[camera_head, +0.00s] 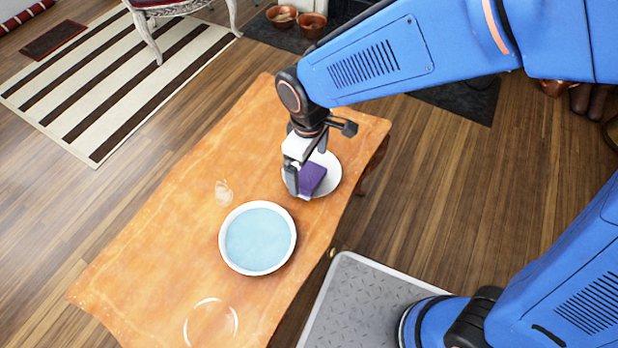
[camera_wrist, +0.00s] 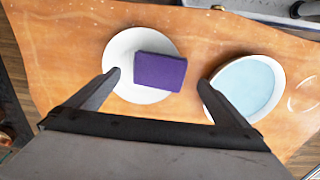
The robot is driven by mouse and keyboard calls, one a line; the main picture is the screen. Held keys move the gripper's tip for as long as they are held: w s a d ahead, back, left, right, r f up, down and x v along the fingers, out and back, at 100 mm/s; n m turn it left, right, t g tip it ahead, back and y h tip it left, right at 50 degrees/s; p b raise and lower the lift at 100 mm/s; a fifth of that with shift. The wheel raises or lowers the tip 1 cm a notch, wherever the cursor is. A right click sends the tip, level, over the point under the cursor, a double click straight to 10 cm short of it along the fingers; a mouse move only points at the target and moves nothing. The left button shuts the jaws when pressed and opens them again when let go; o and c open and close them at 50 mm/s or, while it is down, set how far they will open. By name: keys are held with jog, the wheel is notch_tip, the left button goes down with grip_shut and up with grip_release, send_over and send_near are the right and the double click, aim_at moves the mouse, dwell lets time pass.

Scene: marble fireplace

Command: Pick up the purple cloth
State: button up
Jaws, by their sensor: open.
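The purple cloth (camera_head: 312,178) is a folded rectangular block lying on a white plate (camera_head: 329,164) on the wooden table. In the wrist view the cloth (camera_wrist: 160,71) lies on the right part of the plate (camera_wrist: 125,51), ahead of the fingertips and between their lines. My gripper (camera_head: 292,186) is above the plate in the head view and hides part of it. In the wrist view my gripper (camera_wrist: 160,80) has its two fingers spread wide with nothing between them. I cannot tell the exact height of the fingertips above the cloth.
A white bowl of pale blue liquid (camera_head: 258,238) stands beside the plate, close to one finger in the wrist view. A clear glass (camera_head: 223,193) and a clear round dish (camera_head: 210,323) stand on the table (camera_head: 150,250). The table's left part is clear.

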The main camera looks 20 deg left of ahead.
aim_at(309, 175)
jog(key=shift+d+f, duration=0.1)
jog(key=shift+f, duration=2.85)
jog(key=c, duration=1.2)
jog(key=shift+o, duration=0.2)
jog(key=shift+r, duration=0.15)
notch_tip(309, 175, up, 10)
jog(key=shift+f, duration=0.1)
jog(key=shift+o, duration=0.9)
jog(key=shift+w, duration=0.1)
